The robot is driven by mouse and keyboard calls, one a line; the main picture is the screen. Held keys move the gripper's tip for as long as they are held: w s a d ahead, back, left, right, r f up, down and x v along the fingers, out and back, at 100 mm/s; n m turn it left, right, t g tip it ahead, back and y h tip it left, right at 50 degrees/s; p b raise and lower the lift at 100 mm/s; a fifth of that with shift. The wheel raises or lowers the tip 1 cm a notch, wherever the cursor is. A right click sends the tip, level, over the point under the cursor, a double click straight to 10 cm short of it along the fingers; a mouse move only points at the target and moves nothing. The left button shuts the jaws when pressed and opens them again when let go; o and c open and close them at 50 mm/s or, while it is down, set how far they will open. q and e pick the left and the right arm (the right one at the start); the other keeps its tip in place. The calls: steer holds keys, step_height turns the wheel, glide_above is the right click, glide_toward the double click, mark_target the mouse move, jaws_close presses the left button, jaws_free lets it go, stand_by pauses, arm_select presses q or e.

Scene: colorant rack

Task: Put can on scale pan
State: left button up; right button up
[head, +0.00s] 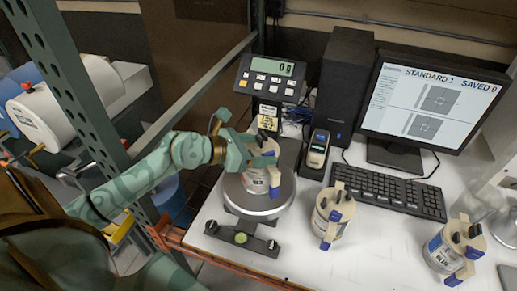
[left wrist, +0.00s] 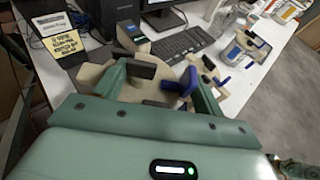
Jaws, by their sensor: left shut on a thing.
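My left gripper (head: 262,156) is shut on a can (head: 256,182) with a beige top and a label. The can is upright over the round grey scale pan (head: 240,207). I cannot tell whether its base touches the pan. The scale display (head: 272,75) reads 0 g. In the left wrist view, my gripper's green fingers (left wrist: 160,88) stand on either side of the can's beige top (left wrist: 138,92), which has a blue part. The can's lower body is hidden there. My right gripper is not in view.
Two similar cans, one at centre right (head: 328,217) and one at far right (head: 440,252), stand on the white table (head: 300,262). A handheld device (head: 316,150), keyboard (head: 388,190), monitor (head: 430,105) and black computer tower (head: 342,75) stand behind. A green metal post (head: 75,80) rises at left.

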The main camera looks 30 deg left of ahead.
arm_select(q)
steer(key=shift+f, duration=0.15)
steer(key=o, duration=1.7)
steer(key=shift+f, duration=0.1)
steer(key=shift+o, duration=0.2)
steer(key=shift+s+r, duration=0.1)
steer(key=shift+r, duration=0.1)
steer(key=b+v, duration=0.1)
steer(key=v, duration=1.1)
